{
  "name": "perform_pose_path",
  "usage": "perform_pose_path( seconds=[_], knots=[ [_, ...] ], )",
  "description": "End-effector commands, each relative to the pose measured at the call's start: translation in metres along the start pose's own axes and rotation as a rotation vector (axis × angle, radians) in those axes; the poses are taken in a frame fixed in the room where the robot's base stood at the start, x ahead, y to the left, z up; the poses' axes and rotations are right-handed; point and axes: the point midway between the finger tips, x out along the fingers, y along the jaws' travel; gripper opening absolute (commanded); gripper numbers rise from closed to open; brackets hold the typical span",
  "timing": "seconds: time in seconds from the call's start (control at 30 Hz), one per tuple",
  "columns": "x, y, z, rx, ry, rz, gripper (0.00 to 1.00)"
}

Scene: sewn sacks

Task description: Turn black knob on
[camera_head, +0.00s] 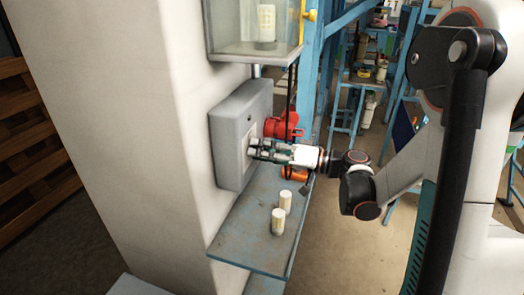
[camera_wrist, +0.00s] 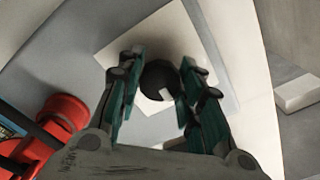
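The black knob (camera_wrist: 157,78) is round with a small light mark. It sits on a white square plate (camera_wrist: 150,38) on the front of a grey wall box (camera_head: 232,125). My gripper (camera_head: 253,146) is at the box's front face, reaching in from the right. In the wrist view my gripper (camera_wrist: 160,62) has its two teal-padded fingers spread, one on each side of the knob. The fingertips are very close to the knob's sides; I cannot tell whether they touch it. In the head view the knob is hidden by my gripper.
A blue-grey shelf (camera_head: 247,232) lies below the box, with two pale cylinders (camera_head: 278,222) on it. A red object (camera_head: 284,126) is just behind my gripper. A glass-fronted cabinet (camera_head: 238,38) hangs above. A blue post stands behind; open floor lies to the right.

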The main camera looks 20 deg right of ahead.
Motion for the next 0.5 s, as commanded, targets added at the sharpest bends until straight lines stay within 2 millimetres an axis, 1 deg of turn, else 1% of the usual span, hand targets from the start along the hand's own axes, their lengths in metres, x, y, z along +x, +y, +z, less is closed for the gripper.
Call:
perform_pose_path(
  seconds=[0.27, 0.5],
  knots=[
    [0.0000, 0.0001, 0.0000, 0.008, 0.000, 0.000, 0.10],
    [0.0000, 0.0001, 0.0002, 0.088, 0.000, 0.000, 0.10]
  ],
)
